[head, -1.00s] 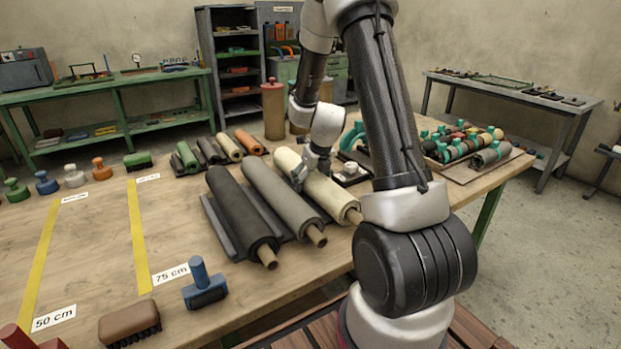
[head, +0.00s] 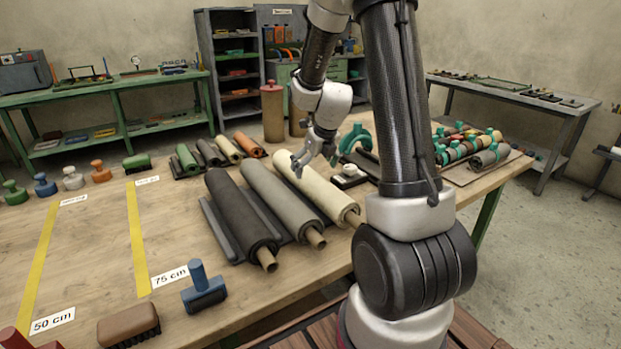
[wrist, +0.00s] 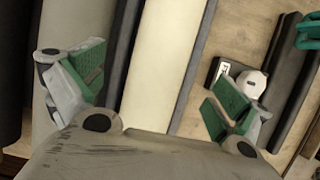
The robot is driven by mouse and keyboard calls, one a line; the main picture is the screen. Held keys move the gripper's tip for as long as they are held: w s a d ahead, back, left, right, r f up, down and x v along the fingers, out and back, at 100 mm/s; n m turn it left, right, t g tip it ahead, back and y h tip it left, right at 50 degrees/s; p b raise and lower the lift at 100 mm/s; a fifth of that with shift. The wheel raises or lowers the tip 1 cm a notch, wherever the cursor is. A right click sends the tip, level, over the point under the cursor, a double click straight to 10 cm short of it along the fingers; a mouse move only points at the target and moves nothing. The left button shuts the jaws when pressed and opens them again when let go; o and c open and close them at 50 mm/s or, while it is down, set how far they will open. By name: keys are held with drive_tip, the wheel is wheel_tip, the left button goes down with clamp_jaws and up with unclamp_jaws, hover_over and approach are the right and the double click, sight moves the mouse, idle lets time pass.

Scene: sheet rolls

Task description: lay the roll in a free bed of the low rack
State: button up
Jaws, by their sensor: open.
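Three large rolls lie side by side on the low rack (head: 217,228), whose dark rails show beside them: a black roll (head: 240,215), a grey roll (head: 280,200) and a cream roll (head: 318,188). My gripper (head: 315,160) is open and empty above the far part of the cream roll. In the wrist view, the cream roll (wrist: 160,60) runs between the spread green-padded fingers of my gripper (wrist: 158,92), apart from them as far as I can tell. The grey roll (wrist: 70,30) is partly behind the left finger. I cannot make out an empty bed.
Several smaller rolls (head: 228,149) lie behind the rack. A white-topped device (head: 350,172) stands close right of the cream roll, near a teal arch (head: 356,137). A board with several clamped rolls (head: 490,155) is at right.

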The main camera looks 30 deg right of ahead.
drive_tip(key=v, duration=0.5)
drive_tip(key=shift+r, duration=0.2)
drive_tip(key=s+a+r+n, duration=0.5)
drive_tip(key=s+r+n, duration=0.5)
drive_tip(key=n, duration=0.5)
drive_tip(key=s+a+r+n, duration=0.1)
drive_tip(key=s+r+n, duration=0.1)
drive_tip(key=s+n, duration=0.6)
drive_tip(key=s+a+r+n, duration=0.1)
drive_tip(key=s+r+n, duration=0.1)
drive_tip(key=s+n, duration=0.6)
drive_tip(key=shift+s+a+n, duration=0.2)
drive_tip(key=shift+s+n, duration=0.1)
drive_tip(key=shift+n, duration=2)
